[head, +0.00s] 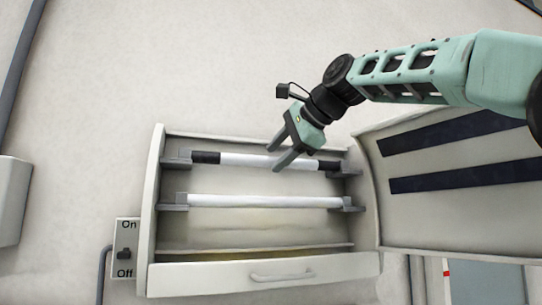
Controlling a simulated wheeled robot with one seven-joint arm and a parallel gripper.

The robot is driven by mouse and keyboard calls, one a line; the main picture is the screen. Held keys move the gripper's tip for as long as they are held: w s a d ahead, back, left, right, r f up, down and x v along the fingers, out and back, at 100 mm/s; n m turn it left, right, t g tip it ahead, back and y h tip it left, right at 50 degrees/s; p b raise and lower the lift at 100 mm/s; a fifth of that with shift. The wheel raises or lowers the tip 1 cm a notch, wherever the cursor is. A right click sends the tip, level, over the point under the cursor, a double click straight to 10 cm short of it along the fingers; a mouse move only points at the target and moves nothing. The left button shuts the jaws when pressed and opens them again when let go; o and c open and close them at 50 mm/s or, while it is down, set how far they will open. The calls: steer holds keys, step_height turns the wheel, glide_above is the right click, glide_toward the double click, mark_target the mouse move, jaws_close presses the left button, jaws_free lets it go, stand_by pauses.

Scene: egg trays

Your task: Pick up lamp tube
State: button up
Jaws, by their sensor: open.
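Two lamp tubes sit across an open white fixture box. The upper lamp tube (243,160) is white with dark end sections and rests between dark end holders. The lower lamp tube (265,201) is plain white and also spans between holders. My gripper (274,159) is open and reaches down from the upper right. Its fingertips appear on either side of the upper tube near its middle, one above and one below it in the picture. I cannot tell their depth or whether they touch it. The gripper hides a short part of that tube.
The fixture box (153,200) has a raised rim and a front panel with a handle (283,275). Its lid (450,215) stands open at right with dark strips. An On/Off switch (125,252) is at left. Pipes and a grey box (12,200) are at far left.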

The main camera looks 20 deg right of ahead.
steer(key=shift+w+a+f, duration=0.25)
steer(key=shift+w+f, duration=0.1)
steer(key=shift+w, duration=0.15)
steer(key=c, duration=0.9)
steer(key=shift+o, duration=0.2)
steer(key=shift+r, duration=0.1)
